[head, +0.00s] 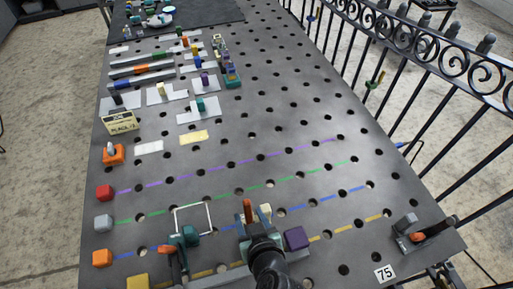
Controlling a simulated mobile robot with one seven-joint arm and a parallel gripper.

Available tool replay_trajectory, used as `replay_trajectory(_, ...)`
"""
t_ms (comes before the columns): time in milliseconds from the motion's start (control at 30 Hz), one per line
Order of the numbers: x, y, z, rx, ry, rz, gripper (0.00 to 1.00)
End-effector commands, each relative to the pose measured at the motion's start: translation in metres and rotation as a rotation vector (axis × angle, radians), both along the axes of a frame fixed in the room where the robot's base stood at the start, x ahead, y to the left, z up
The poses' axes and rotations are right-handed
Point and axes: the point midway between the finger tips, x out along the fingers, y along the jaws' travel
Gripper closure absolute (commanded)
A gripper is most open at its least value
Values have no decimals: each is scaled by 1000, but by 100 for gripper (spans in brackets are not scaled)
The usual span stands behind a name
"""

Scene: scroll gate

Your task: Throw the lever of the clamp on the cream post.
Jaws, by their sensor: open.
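A clamp with an upright orange lever (248,208) stands at the bottom middle of the head view. A small cream piece (266,210), which looks like the cream post, is just right of the lever. My gripper (257,220) is open, at the end of my black arm, right over this clamp. Its fingers are small and partly merged with the clamp, so I cannot tell whether they touch the lever. My wrist hides most of the clamp's body. To the left, a teal clamp (188,236) has a tilted orange-red lever (174,262).
A purple block (297,238) sits close right of my gripper. A white square outline (193,218) lies to the left. A grey clamp with an orange handle (418,235) is at the right edge. Coloured blocks line the left edge. Black scroll railing (400,50) runs along the right.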

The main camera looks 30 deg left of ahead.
Motion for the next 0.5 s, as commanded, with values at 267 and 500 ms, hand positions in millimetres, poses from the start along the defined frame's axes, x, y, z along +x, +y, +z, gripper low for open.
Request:
replay_trajectory(267,-27,-32,29,-1,-1,-2,48)
replay_trajectory(500,-51,-59,56,-2,-1,-1,48)
